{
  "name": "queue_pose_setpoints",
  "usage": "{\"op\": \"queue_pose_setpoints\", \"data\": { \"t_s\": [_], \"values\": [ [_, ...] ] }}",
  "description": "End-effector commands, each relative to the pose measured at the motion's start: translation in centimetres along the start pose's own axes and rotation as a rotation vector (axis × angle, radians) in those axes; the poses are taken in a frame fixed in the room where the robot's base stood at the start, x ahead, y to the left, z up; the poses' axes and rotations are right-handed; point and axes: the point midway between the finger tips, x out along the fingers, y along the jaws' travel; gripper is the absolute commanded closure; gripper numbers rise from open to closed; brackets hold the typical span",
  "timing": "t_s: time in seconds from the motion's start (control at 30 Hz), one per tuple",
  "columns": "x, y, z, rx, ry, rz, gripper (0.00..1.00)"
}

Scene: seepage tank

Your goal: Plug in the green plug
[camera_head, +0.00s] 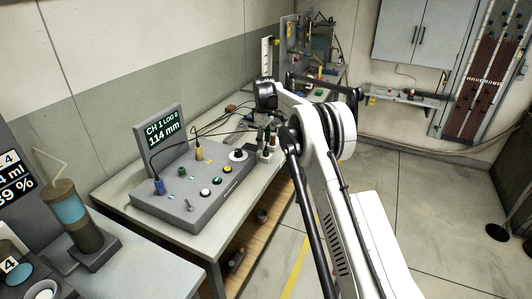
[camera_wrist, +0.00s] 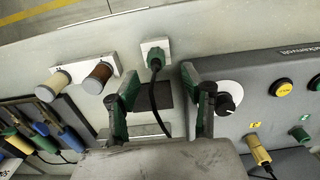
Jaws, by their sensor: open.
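The green plug (camera_wrist: 155,63) sits in a small white holder (camera_wrist: 155,44) on the bench, its black cable running down between my fingers. My gripper (camera_wrist: 158,92) is open and empty, one finger on each side of the cable, with the plug just beyond the fingertips. A green socket (camera_head: 182,171) lies empty on the console between the seated blue plug (camera_head: 158,186) and yellow plug (camera_head: 199,152).
Two capped cylinders (camera_wrist: 76,82) stand on a white rack left of my fingers. A rack of coloured handles (camera_wrist: 30,130) is farther left.

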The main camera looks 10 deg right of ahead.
Motion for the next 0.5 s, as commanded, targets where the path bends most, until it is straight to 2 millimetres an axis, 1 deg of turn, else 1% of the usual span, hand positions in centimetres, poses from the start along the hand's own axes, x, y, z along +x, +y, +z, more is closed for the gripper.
{"op": "queue_pose_setpoints", "data": {
  "t_s": [0.17,0.27,0.4,0.5],
  "values": [
    [0.9,0.1,0.1,0.000,0.000,0.000,0.56],
    [2.0,0.3,0.3,0.001,0.000,0.000,0.56],
    [4.1,0.5,0.5,0.001,0.000,0.000,0.56],
    [5.0,0.5,0.5,0.000,0.000,0.000,0.56]
  ]
}}
